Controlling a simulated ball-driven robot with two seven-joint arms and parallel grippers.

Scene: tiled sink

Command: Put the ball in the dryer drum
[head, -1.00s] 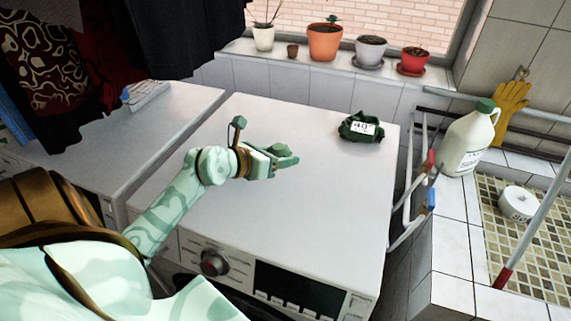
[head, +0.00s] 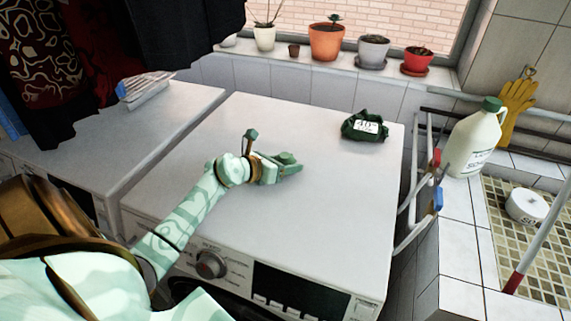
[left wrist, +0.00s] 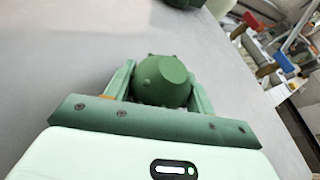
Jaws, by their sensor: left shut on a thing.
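My left gripper (head: 290,163) reaches over the white top of the front-loading machine (head: 240,220). In the left wrist view, its fingers (left wrist: 160,85) are shut on a green, knobbly ball (left wrist: 163,78) with a flat face. In the head view the ball is hard to tell apart from the green fingers. The machine's control panel, with a dial (head: 210,264) and a dark display (head: 298,288), faces me. Only a dark curved bit of its front shows at the bottom, so the drum is hidden. My right gripper is out of view.
A dark green bundle with a "40" label (head: 365,126) lies at the machine's back right. Potted plants (head: 326,42) line the sill. A jug (head: 474,138) and tiled sink (head: 540,240) are right.

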